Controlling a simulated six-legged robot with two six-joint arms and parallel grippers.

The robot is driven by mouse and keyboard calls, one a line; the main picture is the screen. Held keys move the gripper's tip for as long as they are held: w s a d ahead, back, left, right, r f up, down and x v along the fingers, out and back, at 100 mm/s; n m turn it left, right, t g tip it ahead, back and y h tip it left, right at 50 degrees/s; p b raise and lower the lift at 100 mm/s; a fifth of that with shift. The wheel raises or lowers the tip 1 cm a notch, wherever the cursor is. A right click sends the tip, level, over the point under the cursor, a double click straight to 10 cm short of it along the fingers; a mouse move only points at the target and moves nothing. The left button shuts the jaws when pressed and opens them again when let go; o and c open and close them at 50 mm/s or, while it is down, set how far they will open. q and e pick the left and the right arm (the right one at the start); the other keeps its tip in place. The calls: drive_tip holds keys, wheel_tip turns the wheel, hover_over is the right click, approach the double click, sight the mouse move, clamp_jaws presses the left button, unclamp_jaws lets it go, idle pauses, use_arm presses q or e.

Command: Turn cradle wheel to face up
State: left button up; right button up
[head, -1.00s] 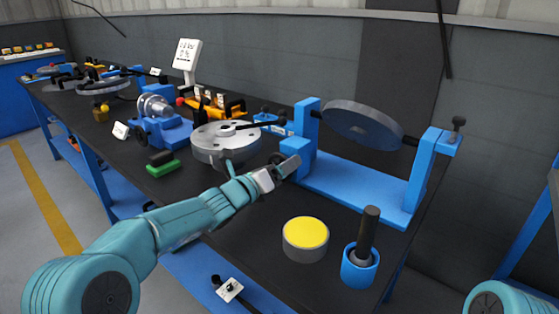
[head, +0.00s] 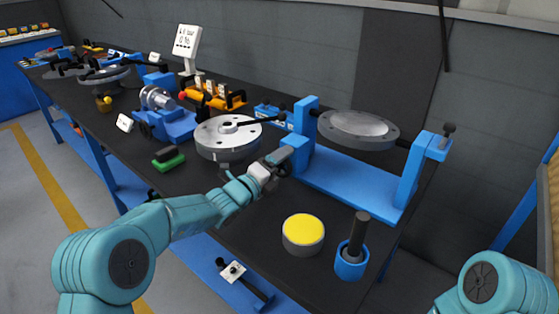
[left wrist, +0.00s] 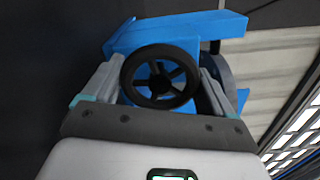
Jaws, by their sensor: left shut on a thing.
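The blue cradle (head: 350,182) stands on the bench and holds a grey flanged shell (head: 358,130) between its two posts. The shell is nearly level, its paler recessed face upward and its bolt holes along the flange. My left gripper (head: 279,166) is at the cradle's left post. In the left wrist view, the black spoked handwheel (left wrist: 160,83) sits between the fingers of my left gripper (left wrist: 160,72), which are shut on it. In the head view the wheel is mostly hidden by the gripper. My right gripper is out of view; only my right arm shows at lower right.
A yellow-topped round button (head: 303,231) and a blue cup with a dark-handled tool (head: 352,252) stand at the bench's front. Bare bench lies around the button.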

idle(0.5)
use_arm(q)
drive_tip(key=o, duration=0.8)
drive_tip(key=shift+o, duration=0.2)
drive_tip(key=v, duration=1.6)
drive_tip(key=shift+s+a, duration=0.1)
drive_tip(key=shift+s, duration=0.05)
